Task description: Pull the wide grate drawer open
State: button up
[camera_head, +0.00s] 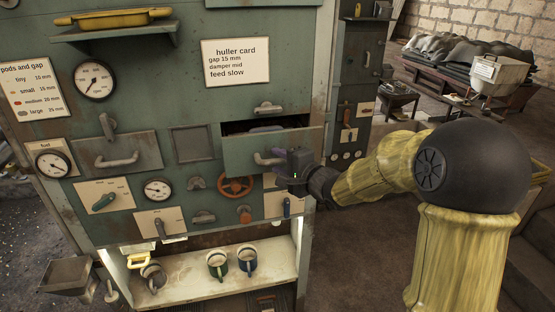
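A wide green drawer (240,153) in the upper right of the machine front stands part way out. Its top edge is tilted in the picture, and dark contents show in the gap above it. Its pale bar handle (263,160) is at the middle of its front. My gripper (286,163) is at the right end of this handle, in front of the drawer. The fingers are small and dark, so I cannot tell whether they are closed on the handle. A second wide grey drawer front (143,148) with a handle sits at the left and looks closed. No label names the grate drawer.
A shelf (190,280) below holds several mugs. A red handwheel (236,187), gauges and levers are close under the open drawer. A pale handle (268,107) is just above it. My arm reaches in from the right, over open floor.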

jog(key=shift+w+a+f, duration=0.15)
jog(key=shift+w+a, duration=0.3)
jog(key=shift+w, duration=0.05)
grip_shut()
jog(key=shift+d+p, duration=0.1)
jog(key=shift+p, duration=0.2)
